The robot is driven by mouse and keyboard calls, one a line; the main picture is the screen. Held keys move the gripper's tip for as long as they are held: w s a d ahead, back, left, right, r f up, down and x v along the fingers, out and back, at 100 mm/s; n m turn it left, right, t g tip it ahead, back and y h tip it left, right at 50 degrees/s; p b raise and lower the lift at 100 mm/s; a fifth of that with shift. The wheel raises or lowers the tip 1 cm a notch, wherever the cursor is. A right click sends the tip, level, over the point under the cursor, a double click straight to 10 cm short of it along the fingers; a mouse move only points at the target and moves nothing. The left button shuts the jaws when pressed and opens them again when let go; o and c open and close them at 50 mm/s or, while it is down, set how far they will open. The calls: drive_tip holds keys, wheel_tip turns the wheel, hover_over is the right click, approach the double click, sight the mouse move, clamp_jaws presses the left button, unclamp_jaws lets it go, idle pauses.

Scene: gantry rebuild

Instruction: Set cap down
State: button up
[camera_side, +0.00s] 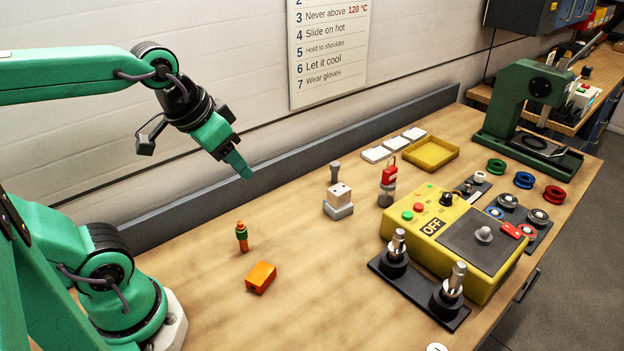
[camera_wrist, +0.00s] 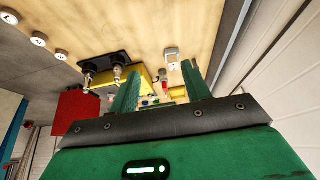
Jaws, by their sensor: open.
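My gripper (camera_side: 245,170) is raised well above the table near the back wall, pointing down to the right. In the wrist view my gripper (camera_wrist: 160,85) has its two green fingers apart with nothing held between them. I cannot tell for certain which thing is the cap. A small upright orange and green piece (camera_side: 241,236) stands on the table below my gripper, next to an orange block (camera_side: 261,277). A clear jar with a red top (camera_side: 388,180) stands farther right, beside the yellow control box.
The yellow control box (camera_side: 425,222) reads OFF. Before it, a black plate (camera_side: 416,291) carries two metal-topped posts. A pale block (camera_side: 339,198) on a grey base and a yellow tray (camera_side: 432,153) stand toward the back. A green press (camera_side: 522,110) stands far right. The left-middle table is mostly clear.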

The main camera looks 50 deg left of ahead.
drive_tip(key=shift+s+d+f, duration=0.15)
drive_tip(key=shift+s+f, duration=0.65)
drive_tip(key=shift+s, duration=0.25)
